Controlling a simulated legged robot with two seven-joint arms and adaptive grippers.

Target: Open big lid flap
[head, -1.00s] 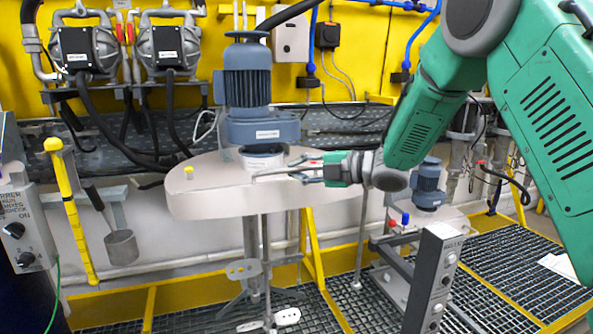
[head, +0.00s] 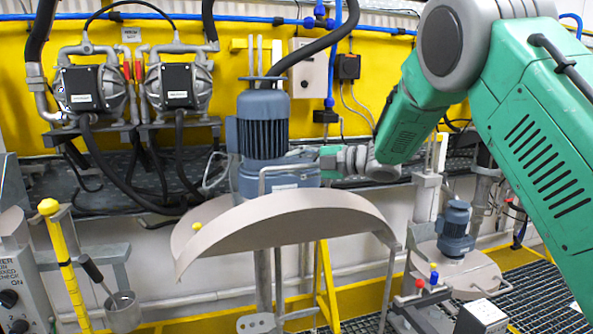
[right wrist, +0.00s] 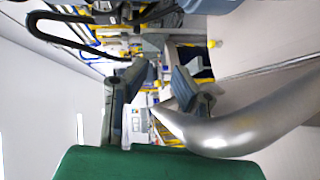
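The big lid flap (head: 290,215) is a grey half-disc hinged on the drum top in the head view. It is tilted up, its curved edge raised. Its bent metal handle (head: 262,180) stands near the blue motor. My right gripper (head: 322,163) is at the right end of this handle, its fingertips partly hidden. Background shows through the gap. My left gripper is not in view.
A blue motor (head: 262,135) stands right behind the flap. A yellow-topped post (head: 62,250) and a metal scoop (head: 122,310) are at left. A smaller blue motor (head: 455,230) and a control box (head: 482,318) are at right.

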